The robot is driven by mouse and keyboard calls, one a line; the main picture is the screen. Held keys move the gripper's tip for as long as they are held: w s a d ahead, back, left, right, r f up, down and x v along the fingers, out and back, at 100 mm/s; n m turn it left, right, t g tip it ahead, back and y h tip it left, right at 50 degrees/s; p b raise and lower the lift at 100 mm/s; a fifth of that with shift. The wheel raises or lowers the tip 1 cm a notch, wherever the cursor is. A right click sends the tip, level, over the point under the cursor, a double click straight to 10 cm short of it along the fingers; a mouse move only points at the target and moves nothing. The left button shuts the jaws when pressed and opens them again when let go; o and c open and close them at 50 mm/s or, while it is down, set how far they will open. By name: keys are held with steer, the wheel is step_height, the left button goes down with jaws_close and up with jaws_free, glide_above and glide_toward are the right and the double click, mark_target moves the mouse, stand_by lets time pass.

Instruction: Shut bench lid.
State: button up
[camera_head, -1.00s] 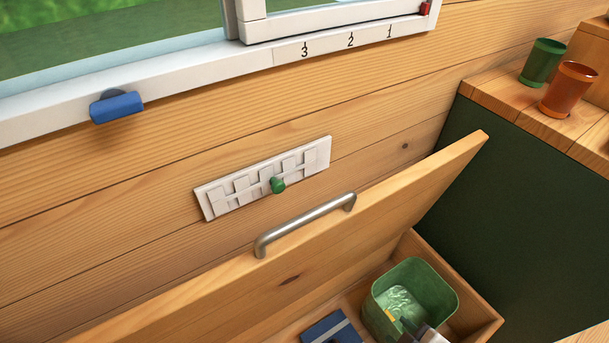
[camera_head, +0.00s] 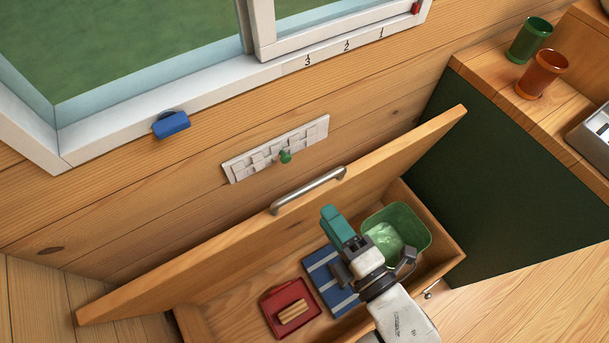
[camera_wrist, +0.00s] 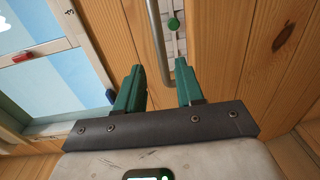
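The bench lid (camera_head: 245,248) is a wooden panel standing tilted open against the wall side, with a metal bar handle (camera_head: 308,190) near its upper edge. The open bench box (camera_head: 215,318) is below it. My gripper (camera_head: 330,212) is over the box, in front of the lid and below the handle in the head view. In the wrist view, the two green fingers of my gripper (camera_wrist: 160,78) are apart with nothing between them. The handle (camera_wrist: 158,40) shows just beyond and between the fingertips, and I see no contact.
Inside the box are a green bin (camera_head: 408,222), a blue striped item (camera_head: 326,280) and a red tray (camera_head: 277,318) with a wooden block. A slotted wall plate with a green knob (camera_head: 286,156) is behind the lid. Cups (camera_head: 541,74) stand on the right-hand counter.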

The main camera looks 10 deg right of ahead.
mark_target(310, 190)
steer(key=x, duration=0.9)
steer(key=shift+p, duration=0.4)
jaws_close()
